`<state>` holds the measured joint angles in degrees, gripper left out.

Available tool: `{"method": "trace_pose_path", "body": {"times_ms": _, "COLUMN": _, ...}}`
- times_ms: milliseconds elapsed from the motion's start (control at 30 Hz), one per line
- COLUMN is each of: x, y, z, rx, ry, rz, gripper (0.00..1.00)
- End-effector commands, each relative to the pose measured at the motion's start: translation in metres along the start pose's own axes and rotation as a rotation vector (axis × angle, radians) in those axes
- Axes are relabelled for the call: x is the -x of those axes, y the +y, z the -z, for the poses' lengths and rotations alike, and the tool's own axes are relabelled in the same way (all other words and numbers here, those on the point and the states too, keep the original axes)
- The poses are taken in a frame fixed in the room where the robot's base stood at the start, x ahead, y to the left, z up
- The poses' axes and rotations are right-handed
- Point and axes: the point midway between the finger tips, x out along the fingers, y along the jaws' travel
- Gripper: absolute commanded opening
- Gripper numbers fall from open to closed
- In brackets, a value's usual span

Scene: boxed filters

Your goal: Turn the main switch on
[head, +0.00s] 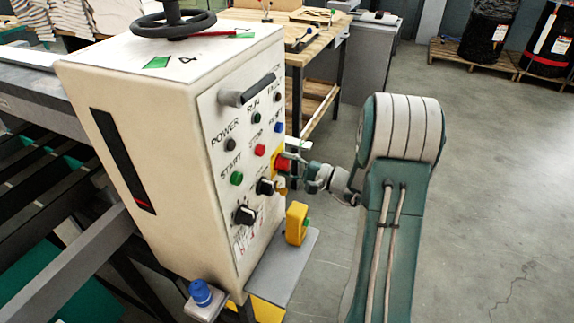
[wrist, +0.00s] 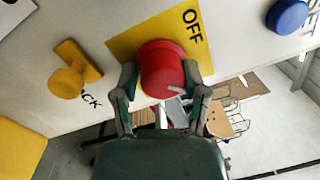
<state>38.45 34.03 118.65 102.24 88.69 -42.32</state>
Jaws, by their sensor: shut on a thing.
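The main switch is a red round knob (head: 283,163) on a yellow plate on the cream control cabinet's front panel. In the wrist view the red knob (wrist: 162,68) sits on the yellow plate (wrist: 125,42), with the word OFF printed beside it. My gripper (head: 292,162) reaches the knob from the right. In the wrist view my gripper's two fingers (wrist: 163,85) lie on either side of the knob, shut on it. The knob's far side and part of the plate are hidden.
The cabinet (head: 125,75) carries black selector knobs (head: 245,214), a green button (head: 236,178) and a grey handle (head: 247,91). A yellow knob (wrist: 70,80) and a blue button (wrist: 287,15) flank the switch. A yellow box (head: 297,223) stands below.

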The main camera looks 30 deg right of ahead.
Motion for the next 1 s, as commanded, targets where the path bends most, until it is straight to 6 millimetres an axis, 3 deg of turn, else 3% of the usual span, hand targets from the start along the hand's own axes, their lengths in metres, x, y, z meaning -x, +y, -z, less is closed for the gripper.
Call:
{"method": "trace_pose_path", "body": {"times_ms": 500, "x": -0.0013, "y": -0.0012, "z": 0.0012, "rx": -0.352, "ry": 0.026, "rz": 0.024, "gripper": 0.09}}
{"method": "trace_pose_path", "body": {"times_ms": 1000, "x": -0.0014, "y": -0.0013, "z": 0.0011, "rx": -0.427, "ry": 0.03, "rz": 0.029, "gripper": 0.09}}
